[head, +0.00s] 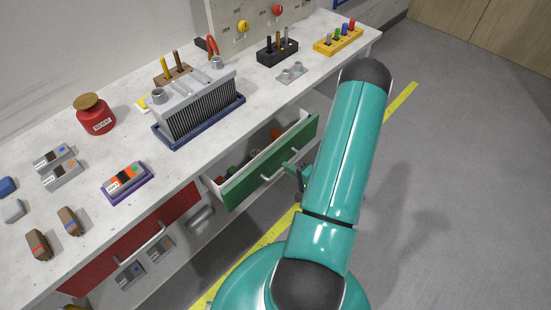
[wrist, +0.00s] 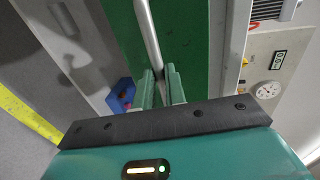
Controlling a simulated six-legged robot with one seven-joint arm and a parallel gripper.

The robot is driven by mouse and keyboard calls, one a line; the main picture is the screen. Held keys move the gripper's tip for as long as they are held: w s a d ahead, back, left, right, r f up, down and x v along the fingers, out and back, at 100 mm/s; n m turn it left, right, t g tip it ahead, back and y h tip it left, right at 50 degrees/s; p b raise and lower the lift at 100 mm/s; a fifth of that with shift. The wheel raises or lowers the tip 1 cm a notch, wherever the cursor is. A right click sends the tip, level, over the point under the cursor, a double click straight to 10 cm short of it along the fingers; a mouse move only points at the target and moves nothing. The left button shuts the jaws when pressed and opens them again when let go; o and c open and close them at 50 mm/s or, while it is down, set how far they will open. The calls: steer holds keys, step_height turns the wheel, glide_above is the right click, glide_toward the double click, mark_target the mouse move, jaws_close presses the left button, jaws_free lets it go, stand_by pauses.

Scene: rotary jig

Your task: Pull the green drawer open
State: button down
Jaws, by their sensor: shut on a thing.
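The green drawer (head: 254,177) under the workbench stands partly open, with several objects showing inside it. Its silver bar handle (head: 279,173) runs along the front; in the wrist view the handle (wrist: 148,35) comes down between my fingers against the green front (wrist: 185,45). My gripper (wrist: 160,78) is shut on the handle. In the head view my gripper (head: 296,172) is at the handle, partly hidden behind my teal arm.
A red drawer (head: 130,242) is to the left, below the bench top. The bench top (head: 190,165) carries a grey finned block (head: 200,108), a red jar (head: 95,117) and tool racks. The floor (head: 440,190) to the right is clear.

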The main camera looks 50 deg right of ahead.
steer(key=f+v, duration=0.2)
steer(key=v, duration=1)
steer(key=shift+s+f, duration=0.25)
steer(key=shift+s, duration=0.15)
steer(key=c, duration=1.5)
jaws_free()
steer(key=shift+o, duration=0.2)
steer(key=v, duration=1.3)
steer(key=shift+s, duration=0.4)
